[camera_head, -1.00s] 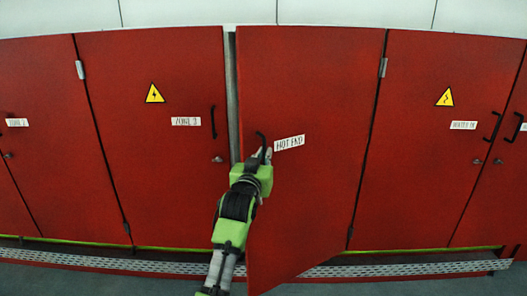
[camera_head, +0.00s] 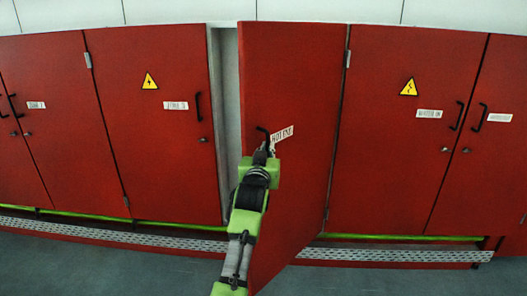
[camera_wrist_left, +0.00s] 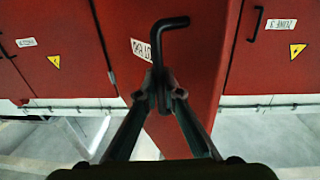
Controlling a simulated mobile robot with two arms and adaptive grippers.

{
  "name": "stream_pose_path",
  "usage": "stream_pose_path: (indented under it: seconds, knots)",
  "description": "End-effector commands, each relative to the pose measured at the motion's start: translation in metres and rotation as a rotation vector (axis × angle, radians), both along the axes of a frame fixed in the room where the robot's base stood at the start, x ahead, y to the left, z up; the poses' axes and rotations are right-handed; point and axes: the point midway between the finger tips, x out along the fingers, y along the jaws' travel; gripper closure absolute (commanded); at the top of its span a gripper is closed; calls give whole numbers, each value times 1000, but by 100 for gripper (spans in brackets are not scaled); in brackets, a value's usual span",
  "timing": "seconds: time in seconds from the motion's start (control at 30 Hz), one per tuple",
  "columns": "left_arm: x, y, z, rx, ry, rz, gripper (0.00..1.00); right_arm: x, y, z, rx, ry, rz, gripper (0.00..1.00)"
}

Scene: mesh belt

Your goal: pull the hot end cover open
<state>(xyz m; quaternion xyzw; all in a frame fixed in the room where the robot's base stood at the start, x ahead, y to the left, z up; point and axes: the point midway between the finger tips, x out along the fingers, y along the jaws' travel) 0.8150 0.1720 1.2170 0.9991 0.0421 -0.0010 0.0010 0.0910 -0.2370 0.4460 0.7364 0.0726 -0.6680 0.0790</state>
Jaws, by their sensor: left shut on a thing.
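The hot end cover (camera_head: 290,185) is a red door with a white label reading HOT END. It stands partly open, hinged on its right side, with a gap along its left edge. Its black bar handle (camera_head: 264,136) is near that left edge. My left gripper (camera_head: 265,150) is at the handle. In the left wrist view the fingers (camera_wrist_left: 162,92) are shut on the lower part of the black handle (camera_wrist_left: 167,45); the upper part sticks out above them. The red cover (camera_wrist_left: 205,60) fills the middle behind. My right gripper is not in view.
Closed red covers flank it: one with a ZONE label (camera_head: 150,110) on the left, one with a warning triangle (camera_head: 395,130) on the right. A perforated metal step (camera_head: 395,255) runs along the bottom. The grey floor (camera_head: 100,265) in front is clear.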

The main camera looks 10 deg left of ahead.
Motion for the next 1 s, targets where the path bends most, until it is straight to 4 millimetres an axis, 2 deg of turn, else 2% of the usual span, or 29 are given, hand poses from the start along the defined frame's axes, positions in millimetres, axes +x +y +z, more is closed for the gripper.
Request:
stream_pose_path:
  seconds: [0.33,0.37,0.4,0.77,0.87,1.0]
  knots:
    - [0,-2,6,2,-12,-3,100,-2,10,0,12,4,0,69]
    - [0,-2,6,2,-12,-3,85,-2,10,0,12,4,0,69]
    - [0,-2,5,1,-11,-3,76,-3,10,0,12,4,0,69]
    - [0,-1,4,1,-6,-1,76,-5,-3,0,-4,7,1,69]
    - [1,-1,14,0,-8,-1,76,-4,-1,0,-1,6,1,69]
    - [1,-2,39,0,-12,-2,76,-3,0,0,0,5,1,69]
